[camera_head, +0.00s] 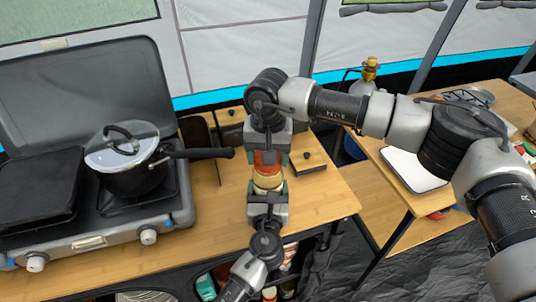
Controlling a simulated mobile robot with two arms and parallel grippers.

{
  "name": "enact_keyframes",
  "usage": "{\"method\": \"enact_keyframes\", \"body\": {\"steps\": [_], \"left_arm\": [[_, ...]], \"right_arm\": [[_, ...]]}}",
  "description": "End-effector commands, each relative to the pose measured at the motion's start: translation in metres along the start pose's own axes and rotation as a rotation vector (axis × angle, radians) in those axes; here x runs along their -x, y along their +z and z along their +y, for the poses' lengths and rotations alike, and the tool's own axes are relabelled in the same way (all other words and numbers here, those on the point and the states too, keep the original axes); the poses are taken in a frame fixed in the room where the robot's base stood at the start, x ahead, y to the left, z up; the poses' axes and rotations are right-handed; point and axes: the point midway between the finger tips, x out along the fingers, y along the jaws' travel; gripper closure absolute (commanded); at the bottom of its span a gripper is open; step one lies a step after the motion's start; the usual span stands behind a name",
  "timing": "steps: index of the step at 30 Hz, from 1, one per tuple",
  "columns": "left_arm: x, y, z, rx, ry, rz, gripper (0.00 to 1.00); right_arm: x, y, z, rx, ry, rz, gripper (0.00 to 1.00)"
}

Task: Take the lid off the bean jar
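The bean jar (267,181) is near the middle of the head view, at the front of the wooden table. It is small, with a reddish-brown top part that I take for the lid (267,158) and a paler band below. My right gripper (267,160) reaches over from the right, with its fingers on both sides of the reddish top, and looks shut on it. My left gripper (267,188) comes from the front below, with its fingers on both sides of the jar's lower part, and looks shut on it. I cannot tell whether lid and jar touch.
A camping stove (90,232) with a lidded pot (132,177) stands at the left; the pot's handle points towards my grippers. A dark wooden box (308,163) lies just right of them. A white tray (414,168) is on the right table. Bare tabletop (325,197) shows right of the jar.

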Motion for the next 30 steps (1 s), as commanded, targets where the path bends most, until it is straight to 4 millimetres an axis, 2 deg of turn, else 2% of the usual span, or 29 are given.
{"method": "enact_keyframes", "body": {"steps": [15,30], "left_arm": [[0.0,-0.001,0.0,-0.003,0.001,0.002,0.9],[0.0,-0.001,0.0,-0.003,0.001,0.002,0.9]], "right_arm": [[0.001,0.0,0.0,0.0,0.0,0.001,0.62],[0.018,0.0,0.0,0.0,0.0,0.001,0.62]]}}
